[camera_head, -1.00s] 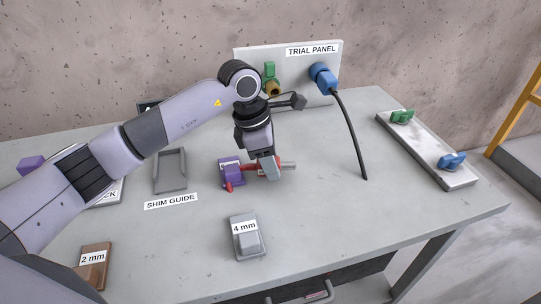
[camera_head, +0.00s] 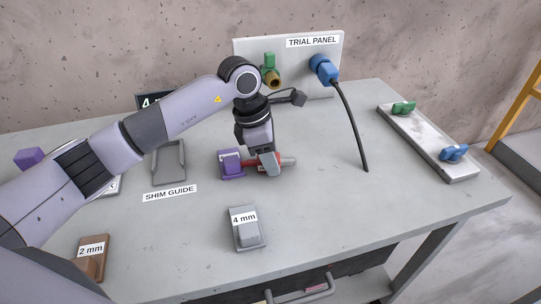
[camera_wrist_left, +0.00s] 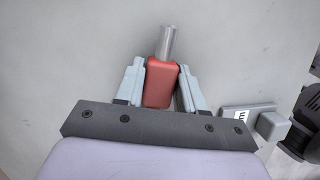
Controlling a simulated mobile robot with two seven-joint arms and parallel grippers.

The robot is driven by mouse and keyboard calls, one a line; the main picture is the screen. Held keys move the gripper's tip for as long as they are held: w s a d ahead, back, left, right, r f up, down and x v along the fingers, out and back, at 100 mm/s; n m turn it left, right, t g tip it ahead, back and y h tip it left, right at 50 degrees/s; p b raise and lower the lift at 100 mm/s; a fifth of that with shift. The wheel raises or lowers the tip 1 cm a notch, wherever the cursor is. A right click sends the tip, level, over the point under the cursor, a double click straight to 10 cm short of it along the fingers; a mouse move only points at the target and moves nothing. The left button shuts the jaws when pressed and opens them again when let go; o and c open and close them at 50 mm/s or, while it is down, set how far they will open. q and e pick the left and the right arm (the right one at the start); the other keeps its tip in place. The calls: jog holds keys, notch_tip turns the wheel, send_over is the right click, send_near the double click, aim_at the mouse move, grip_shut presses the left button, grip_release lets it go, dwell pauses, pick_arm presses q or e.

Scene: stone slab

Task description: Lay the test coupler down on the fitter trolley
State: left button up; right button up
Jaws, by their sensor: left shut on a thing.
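My left gripper (camera_head: 270,168) is shut on a red piece with a pale metal shaft, which I take to be the test coupler. In the left wrist view its red body (camera_wrist_left: 160,85) sits between both fingers (camera_wrist_left: 160,90), with the shaft (camera_wrist_left: 168,42) pointing away. In the head view the shaft end (camera_head: 289,161) sticks out right of the fingers, low over the bench or touching it; I cannot tell which. A purple block (camera_head: 231,163) is close at its left. My right gripper is not in view. I cannot identify the fitter trolley for certain.
The grey bench top (camera_head: 330,210) is clear at front right. A grey 4 mm block (camera_head: 247,234), a brown 2 mm block (camera_head: 92,262) and the shim guide (camera_head: 169,165) stand on it. The trial panel (camera_head: 300,55) and a hanging black cable (camera_head: 352,130) are behind. A drawer handle (camera_head: 300,293) shows below.

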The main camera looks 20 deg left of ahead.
pick_arm(q)
jog(key=shift+f, duration=0.1)
jog(key=o, duration=1.2)
jog(key=v, duration=0.7)
jog(key=shift+b, duration=0.3)
